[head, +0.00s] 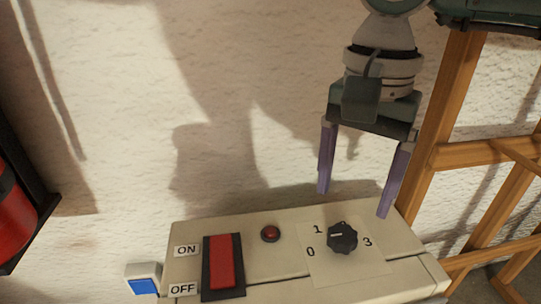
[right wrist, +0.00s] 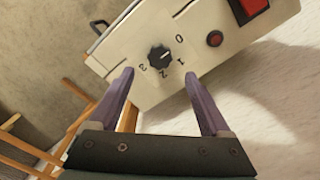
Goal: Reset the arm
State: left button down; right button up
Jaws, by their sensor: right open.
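My right gripper (head: 354,203) is open and empty, its two purple fingers pointing down just above the back edge of a pale control box (head: 290,286). In the right wrist view my fingers (right wrist: 159,77) stand apart, with a black knob (right wrist: 160,55) beyond the tips and between them. I see no contact between fingers and knob. My left gripper is not in view.
The box also carries a red rocker switch (head: 225,263) labelled ON and OFF and a small red button (head: 270,233). A blue-and-white piece (head: 143,279) is at its left. A wooden frame (head: 447,120) stands right, a red object (head: 14,215) far left, a rough wall (head: 230,100) behind.

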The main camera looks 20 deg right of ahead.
notch_tip(320, 180, up, 3)
jog(key=shift+f, duration=0.2)
